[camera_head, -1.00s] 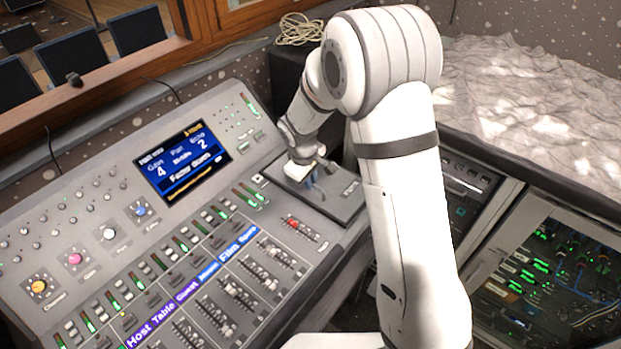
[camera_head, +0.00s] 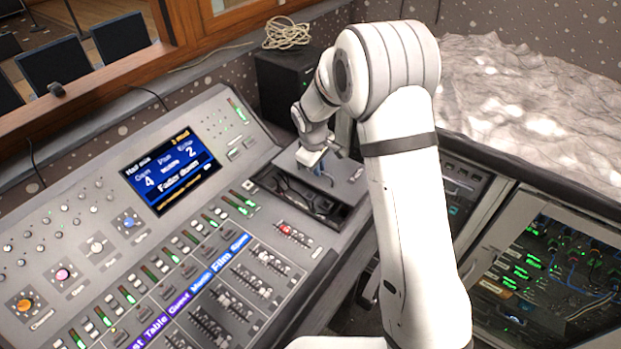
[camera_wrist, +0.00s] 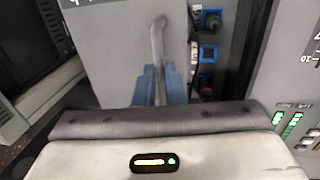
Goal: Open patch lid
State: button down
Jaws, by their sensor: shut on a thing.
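The patch lid (camera_head: 342,170) is a grey panel at the right end of the mixing console. It is raised and tilted, with a dark recess (camera_head: 292,192) showing under its near left side. My gripper (camera_head: 318,172) is at the lid, its blue fingers closed. In the wrist view my gripper (camera_wrist: 158,86) is shut on the lid's grey handle (camera_wrist: 158,42), which runs up from between the blue fingers. The lid's grey face (camera_wrist: 110,50) fills the middle there. Sockets with blue surrounds (camera_wrist: 208,53) and cables show beside its right edge.
The console (camera_head: 85,230) has faders, knobs and a lit screen (camera_head: 170,166) left of the lid. A black box (camera_head: 285,85) with a coiled cable (camera_head: 287,33) stands behind. A rack with green lights (camera_head: 545,265) is at the right.

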send_over(331, 166)
jog(key=shift+d, duration=0.1)
dwell(0.4)
jog(key=c, duration=1.5)
grip_release()
notch_tip(331, 166, up, 8)
jog(key=s+b, duration=0.1)
jog(key=shift+s+a+f+b, duration=0.15)
jog(key=shift+a+b, duration=0.25)
jog(key=shift+a, duration=0.05)
jog(key=shift+s, duration=0.1)
